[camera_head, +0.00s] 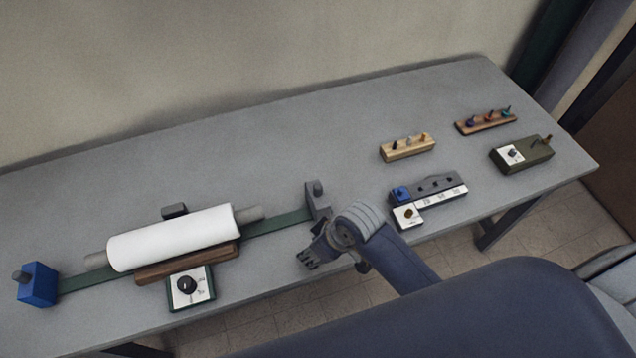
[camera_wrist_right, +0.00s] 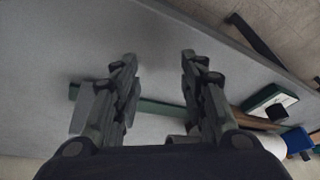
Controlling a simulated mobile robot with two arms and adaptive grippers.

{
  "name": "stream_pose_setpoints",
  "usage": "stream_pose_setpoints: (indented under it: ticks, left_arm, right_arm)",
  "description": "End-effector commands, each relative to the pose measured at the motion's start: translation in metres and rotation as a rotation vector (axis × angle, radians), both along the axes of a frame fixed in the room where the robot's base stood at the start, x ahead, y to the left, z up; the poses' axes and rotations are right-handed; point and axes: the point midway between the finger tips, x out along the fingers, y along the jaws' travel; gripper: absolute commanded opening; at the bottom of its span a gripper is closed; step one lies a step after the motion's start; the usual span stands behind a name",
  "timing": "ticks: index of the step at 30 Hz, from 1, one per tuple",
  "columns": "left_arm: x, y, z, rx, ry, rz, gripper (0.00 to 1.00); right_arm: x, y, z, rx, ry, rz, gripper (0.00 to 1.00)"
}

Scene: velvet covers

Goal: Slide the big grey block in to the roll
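My right gripper (camera_head: 306,258) is just in front of the block, at the table's front edge. The right wrist view shows its two fingers (camera_wrist_right: 158,80) spread apart, with the rail (camera_wrist_right: 152,106) passing beyond them. My left gripper is out of view.
A blue block (camera_head: 38,285) stands at the rail's left end. A wooden bar (camera_head: 187,263) and a dial box (camera_head: 190,288) sit before the roll. Several small fixtures, including a grey panel (camera_head: 437,199), stand at the right. The table's back is clear.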

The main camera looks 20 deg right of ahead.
Motion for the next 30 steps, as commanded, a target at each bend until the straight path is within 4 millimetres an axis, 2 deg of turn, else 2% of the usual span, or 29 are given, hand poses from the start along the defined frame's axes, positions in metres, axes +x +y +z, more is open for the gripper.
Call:
stream_pose_setpoints:
  ticks: [1,6,11,16,21,27,30]
  left_arm:
    - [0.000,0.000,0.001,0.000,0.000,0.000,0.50]
    - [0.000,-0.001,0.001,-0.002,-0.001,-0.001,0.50]
    - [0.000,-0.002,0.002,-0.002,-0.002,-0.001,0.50]
    - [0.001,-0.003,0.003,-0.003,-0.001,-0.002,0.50]
    - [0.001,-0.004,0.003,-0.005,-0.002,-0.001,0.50]
    - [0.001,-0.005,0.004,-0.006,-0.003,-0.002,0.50]
    - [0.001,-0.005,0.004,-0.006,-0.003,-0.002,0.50]
  right_arm:
    - [0.017,0.009,0.012,-0.001,-0.016,0.064,0.39]
    - [0.046,0.031,0.039,-0.023,-0.021,0.274,0.39]
    - [0.070,0.034,0.065,-0.081,-0.009,0.447,0.39]
    - [0.093,0.019,0.095,-0.169,0.023,0.597,0.39]
    - [0.115,-0.009,0.128,-0.265,0.074,0.700,0.39]
    - [0.130,-0.038,0.160,-0.338,0.128,0.756,0.39]
    - [0.132,-0.046,0.167,-0.352,0.143,0.768,0.39]
